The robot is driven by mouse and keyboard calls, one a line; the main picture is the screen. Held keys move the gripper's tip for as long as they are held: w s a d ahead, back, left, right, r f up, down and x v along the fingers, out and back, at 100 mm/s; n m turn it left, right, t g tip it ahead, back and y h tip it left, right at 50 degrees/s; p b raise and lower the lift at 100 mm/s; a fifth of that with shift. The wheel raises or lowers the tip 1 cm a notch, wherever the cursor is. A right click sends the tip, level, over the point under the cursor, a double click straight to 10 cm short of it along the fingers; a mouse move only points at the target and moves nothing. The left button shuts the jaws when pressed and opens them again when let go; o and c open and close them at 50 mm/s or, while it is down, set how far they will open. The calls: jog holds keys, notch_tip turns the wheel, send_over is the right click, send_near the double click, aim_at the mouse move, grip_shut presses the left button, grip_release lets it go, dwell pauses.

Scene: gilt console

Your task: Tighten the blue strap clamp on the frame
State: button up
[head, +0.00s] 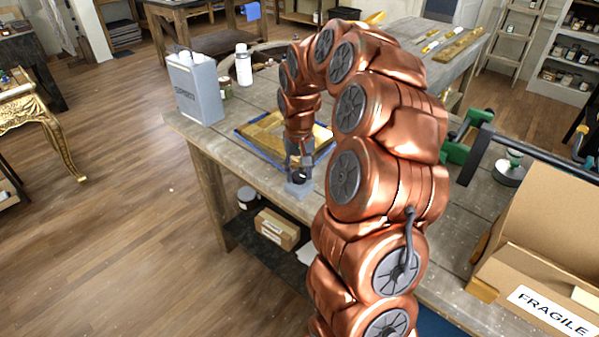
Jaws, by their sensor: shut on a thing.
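A gilt frame (262,131) lies flat on the wooden workbench, with a blue strap (243,138) running around its outer edge. My copper arm comes over from the right and hides much of the frame. My gripper (299,184) points down at the near corner of the frame, by the bench's front edge. It is shut on a small grey block-like piece (299,190), which appears to be the clamp of the strap. The fingertips are small and dark here, so the exact grip is hard to make out.
A grey metal can (195,90), a white bottle (243,65) and a small jar (225,87) stand left of the frame on the workbench (205,137). A green and black clamp (468,150) and an open cardboard box (545,240) are right of my arm.

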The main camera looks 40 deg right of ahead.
aim_at(299, 174)
jog(key=m+b, duration=0.1)
jog(key=b, duration=0.1)
jog(key=m+b, duration=0.2)
jog(key=b, duration=0.1)
jog(key=shift+f, duration=0.4)
jog(key=m+b, duration=0.4)
jog(key=shift+r, duration=0.15)
jog(key=m+b, duration=0.2)
jog(key=shift+r+m, duration=0.1)
jog(key=shift+m, duration=0.2)
jog(key=shift+r+m+b, duration=0.15)
jog(key=shift+m+b, duration=0.6)
jog(key=shift+m, duration=1.05)
jog(key=o, duration=1.1)
jog(key=shift+o, duration=0.2)
jog(key=shift+r, duration=0.15)
jog(key=shift+r, duration=3.6)
